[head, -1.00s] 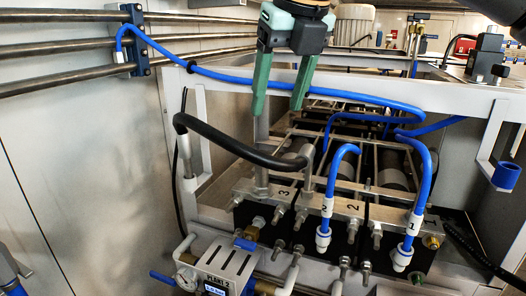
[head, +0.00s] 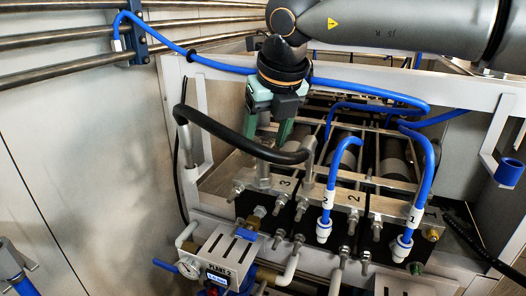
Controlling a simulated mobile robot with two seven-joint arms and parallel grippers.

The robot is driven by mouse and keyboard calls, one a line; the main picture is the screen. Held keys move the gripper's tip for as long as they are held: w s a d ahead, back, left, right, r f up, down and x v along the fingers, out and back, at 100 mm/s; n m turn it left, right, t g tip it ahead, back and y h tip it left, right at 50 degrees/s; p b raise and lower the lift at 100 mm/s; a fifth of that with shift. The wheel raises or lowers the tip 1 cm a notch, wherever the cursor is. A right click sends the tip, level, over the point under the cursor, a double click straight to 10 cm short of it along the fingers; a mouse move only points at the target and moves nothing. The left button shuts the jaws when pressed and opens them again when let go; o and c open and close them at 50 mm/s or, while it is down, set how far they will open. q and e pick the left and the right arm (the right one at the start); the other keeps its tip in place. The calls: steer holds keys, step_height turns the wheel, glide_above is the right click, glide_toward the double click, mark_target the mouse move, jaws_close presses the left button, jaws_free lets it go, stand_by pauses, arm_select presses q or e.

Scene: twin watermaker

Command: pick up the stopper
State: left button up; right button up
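My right gripper (head: 266,128) hangs from the arm that comes in from the upper right. The fingertips are partly hidden behind the thick black hose (head: 235,137), above the block marked 3 (head: 285,184). I cannot pick out the stopper for certain. My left gripper is not in view.
Blue hoses run to white fittings (head: 323,232) on the front blocks. A blue hose (head: 370,88) crosses the white frame behind the gripper. A small panel box (head: 222,258) and gauge stand at front left. A blue cup (head: 508,172) hangs on the right bracket.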

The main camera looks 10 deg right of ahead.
steer(key=shift+w+f, duration=0.2)
steer(key=shift+f, duration=0.35)
jaws_close()
